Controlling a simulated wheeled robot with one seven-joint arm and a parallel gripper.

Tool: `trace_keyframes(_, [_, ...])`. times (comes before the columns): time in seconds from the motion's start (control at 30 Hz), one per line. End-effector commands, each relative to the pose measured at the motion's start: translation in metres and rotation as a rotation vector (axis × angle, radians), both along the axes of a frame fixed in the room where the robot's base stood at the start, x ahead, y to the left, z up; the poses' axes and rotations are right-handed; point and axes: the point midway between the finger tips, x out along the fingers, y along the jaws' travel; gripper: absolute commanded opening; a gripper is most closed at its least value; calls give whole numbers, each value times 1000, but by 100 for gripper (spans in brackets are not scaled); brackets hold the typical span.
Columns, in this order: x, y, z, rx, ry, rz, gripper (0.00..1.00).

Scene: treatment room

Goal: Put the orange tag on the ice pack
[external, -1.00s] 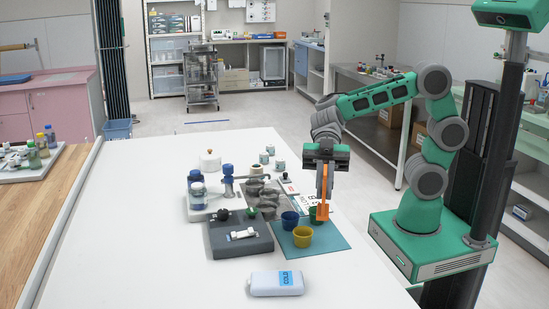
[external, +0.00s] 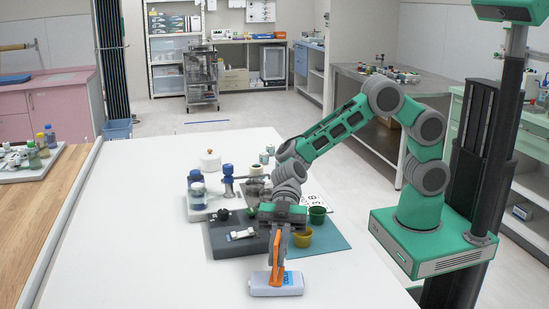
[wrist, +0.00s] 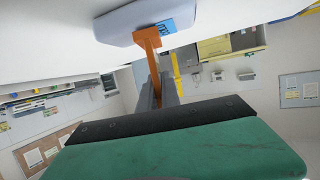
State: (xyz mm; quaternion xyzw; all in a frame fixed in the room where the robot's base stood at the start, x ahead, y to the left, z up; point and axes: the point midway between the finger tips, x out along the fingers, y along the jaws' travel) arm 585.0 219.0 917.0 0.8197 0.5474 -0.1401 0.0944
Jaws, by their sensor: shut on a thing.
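The ice pack (external: 261,284) is a white, rounded pack with a blue label, lying flat near the front of the white table. It also shows in the wrist view (wrist: 120,22). The orange tag (external: 277,262) hangs down from my gripper (external: 279,240), which is shut on it. In the wrist view the orange tag (wrist: 148,42) reaches the ice pack's edge beside the blue label. Its lower end appears to be at or on the pack; I cannot tell if it bears on it. The tag covers part of the label in the external view.
Behind the ice pack are a dark grey block (external: 225,240), a teal mat (external: 332,241) with a yellow cup (external: 302,238) and a green cup (external: 317,215). Blue-capped bottles (external: 196,190) stand further back. The table's left side (external: 120,240) is clear.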

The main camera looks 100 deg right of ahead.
Motion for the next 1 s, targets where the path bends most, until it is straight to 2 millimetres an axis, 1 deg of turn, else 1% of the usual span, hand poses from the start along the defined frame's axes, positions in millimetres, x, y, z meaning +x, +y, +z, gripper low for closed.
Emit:
trace_keyframes(0.17, [0,0,-4,0,1,0,0])
trace_keyframes(0.2, [0,0,-4,0,1,0,8])
trace_keyframes(0.4, [0,0,-3,-1,1,0,25])
trace_keyframes(0.47, [0,0,-3,-1,1,0,29])
trace_keyframes(0.67, [0,0,-2,-1,1,0,29])
trace_keyframes(0.77, [0,0,3,0,1,0,29])
trace_keyframes(0.87, [-4,-15,5,-1,0,-4,29])
trace_keyframes(1.0, [-17,-47,17,-1,-1,-7,29])
